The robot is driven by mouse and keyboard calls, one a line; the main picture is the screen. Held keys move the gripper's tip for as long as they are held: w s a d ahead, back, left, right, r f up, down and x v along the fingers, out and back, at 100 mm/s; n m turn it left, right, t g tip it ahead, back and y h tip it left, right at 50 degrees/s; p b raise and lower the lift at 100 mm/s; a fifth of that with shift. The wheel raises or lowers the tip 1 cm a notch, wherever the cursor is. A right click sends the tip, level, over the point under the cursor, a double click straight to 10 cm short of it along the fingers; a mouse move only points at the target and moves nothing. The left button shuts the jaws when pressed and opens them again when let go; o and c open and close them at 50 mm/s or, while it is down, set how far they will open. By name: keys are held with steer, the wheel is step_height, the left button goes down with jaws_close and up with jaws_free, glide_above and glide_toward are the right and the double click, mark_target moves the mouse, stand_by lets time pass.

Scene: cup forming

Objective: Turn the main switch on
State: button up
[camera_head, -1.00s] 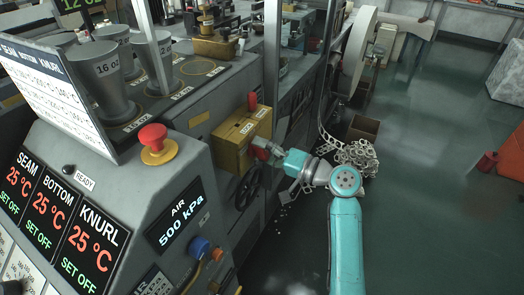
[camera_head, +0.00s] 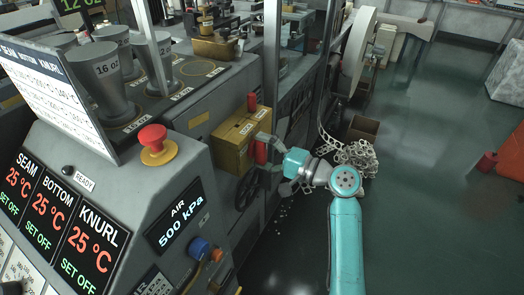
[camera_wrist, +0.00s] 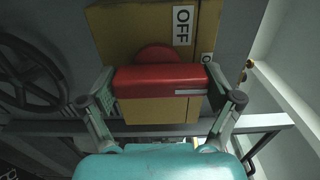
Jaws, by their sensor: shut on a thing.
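The main switch is a yellow-brown box (camera_head: 238,135) on the side of the machine, with a red handle (camera_head: 261,150) on its front face. In the wrist view the box (camera_wrist: 130,35) carries an OFF label (camera_wrist: 183,26), and the red handle (camera_wrist: 160,80) lies across the picture between my fingers. My gripper (camera_head: 266,147) is shut on the red handle, one finger at each end of it in the wrist view (camera_wrist: 160,92). In the head view the handle stands about upright. A second red part (camera_head: 252,102) sticks up at the box's top.
A black handwheel (camera_head: 247,187) is just below the box. A red mushroom button (camera_head: 152,138) and the control panel (camera_head: 178,225) are at left. A bin (camera_head: 362,127) and a heap of pale scrap (camera_head: 357,156) lie behind my arm. Open floor is at right.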

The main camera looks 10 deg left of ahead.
steer(key=o, duration=0.9)
steer(key=shift+c, duration=0.2)
steer(key=shift+d, duration=0.1)
steer(key=v, duration=1.2)
